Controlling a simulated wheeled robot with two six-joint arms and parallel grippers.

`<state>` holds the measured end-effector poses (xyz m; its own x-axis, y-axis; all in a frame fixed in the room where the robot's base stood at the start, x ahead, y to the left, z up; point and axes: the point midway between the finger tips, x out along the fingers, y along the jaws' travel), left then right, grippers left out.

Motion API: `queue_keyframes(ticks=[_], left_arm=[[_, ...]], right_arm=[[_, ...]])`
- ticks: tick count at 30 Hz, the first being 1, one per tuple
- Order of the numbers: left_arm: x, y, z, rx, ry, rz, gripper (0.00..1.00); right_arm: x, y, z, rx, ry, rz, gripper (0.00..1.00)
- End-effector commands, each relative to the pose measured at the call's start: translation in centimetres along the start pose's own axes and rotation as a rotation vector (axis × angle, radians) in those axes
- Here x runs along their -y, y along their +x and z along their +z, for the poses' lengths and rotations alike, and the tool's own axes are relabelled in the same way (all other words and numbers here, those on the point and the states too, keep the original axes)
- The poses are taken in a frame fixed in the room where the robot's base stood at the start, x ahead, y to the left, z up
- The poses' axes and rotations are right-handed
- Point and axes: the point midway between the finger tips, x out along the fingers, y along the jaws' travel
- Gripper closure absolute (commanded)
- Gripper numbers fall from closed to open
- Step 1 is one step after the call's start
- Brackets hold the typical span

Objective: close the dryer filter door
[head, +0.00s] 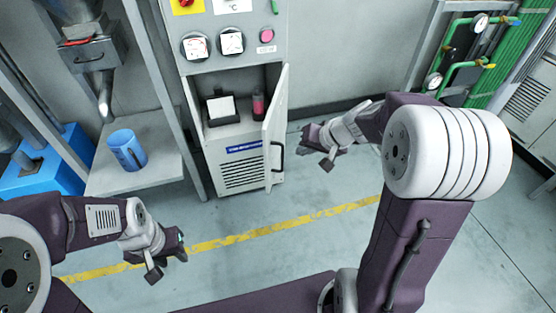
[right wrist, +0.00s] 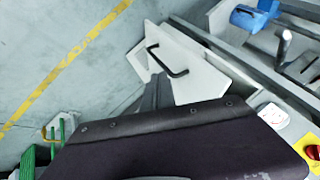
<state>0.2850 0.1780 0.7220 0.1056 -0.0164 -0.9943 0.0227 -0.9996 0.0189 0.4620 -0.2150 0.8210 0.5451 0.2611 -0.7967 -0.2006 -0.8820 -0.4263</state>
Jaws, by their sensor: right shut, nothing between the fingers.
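The filter door (head: 272,122) is a light grey panel hinged at the right side of a grey cabinet. It stands swung out from the front, with a black bar handle (head: 281,155). The compartment behind it is uncovered. In the right wrist view, the door (right wrist: 200,80) and its handle (right wrist: 167,62) lie just beyond my fingers. My right gripper (head: 322,148) is shut and empty, to the right of the door; whether it touches the door is unclear. My left gripper (head: 168,257) hangs over the floor at lower left, away from the door; its jaw state is unclear.
The compartment holds a white-topped box (head: 221,108) and a dark red container (head: 258,106). A blue cup (head: 127,149) stands on a grey shelf (head: 158,165) at left. Green pipework (head: 490,62) is at the far right. The floor before the cabinet is clear.

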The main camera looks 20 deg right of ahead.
Motion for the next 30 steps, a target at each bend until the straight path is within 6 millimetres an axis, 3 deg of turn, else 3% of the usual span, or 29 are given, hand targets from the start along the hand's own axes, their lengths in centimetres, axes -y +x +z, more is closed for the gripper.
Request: queue_keyframes(ticks=[15, 21, 30], left_arm=[[0.1, 3.4, 0.4, 0.0, 0.0, 0.0, 0.64], [0.0, 2.0, 0.2, 0.0, 0.0, 0.0, 0.64], [0.0, 1.9, 0.2, 0.0, 0.0, 0.0, 0.64]], right_arm=[[-0.1, 10.3, 0.3, 0.005, -0.002, 0.0, 1.0], [2.9, 11.2, 0.1, 0.004, -0.003, 0.0, 1.0], [3.6, 11.7, 0.1, 0.002, -0.001, 0.0, 1.0]])
